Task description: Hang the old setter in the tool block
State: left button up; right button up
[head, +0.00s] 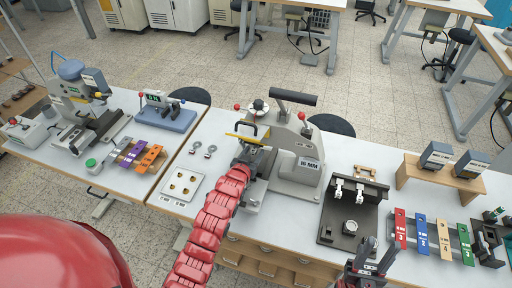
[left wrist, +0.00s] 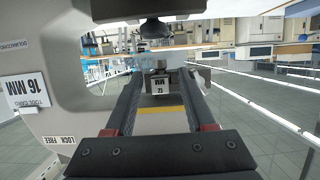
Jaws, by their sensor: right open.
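My left gripper (head: 250,158) is at the throat of the grey 16 MM press (head: 297,170). In the left wrist view, its two dark fingers (left wrist: 161,80) reach forward on either side of a small block labelled 12 (left wrist: 160,88), below the press ram (left wrist: 154,28). This may be the old setter; I cannot tell whether the fingers touch it. My right gripper (head: 366,258) is open and empty at the front edge of the table. A dark fixture (head: 338,222) with two white pieces and a round dial stands right of the press. I cannot tell which fixture is the tool block.
A white tray (head: 180,187) with small brass pieces lies left of the press. Coloured numbered strips (head: 422,235) and a dark holder (head: 488,243) are at the right. A wooden stand (head: 437,180) carries two boxes. Another press (head: 82,110) is at the far left.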

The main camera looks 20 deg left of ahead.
pick_arm(q)
grip_shut()
jog(key=shift+s, duration=0.15)
jog(key=shift+s, duration=2.05)
jog(key=shift+s, duration=0.1)
jog(key=shift+s+a+p, duration=0.15)
jog(key=shift+s+p, duration=0.15)
jog(key=shift+s, duration=1.9)
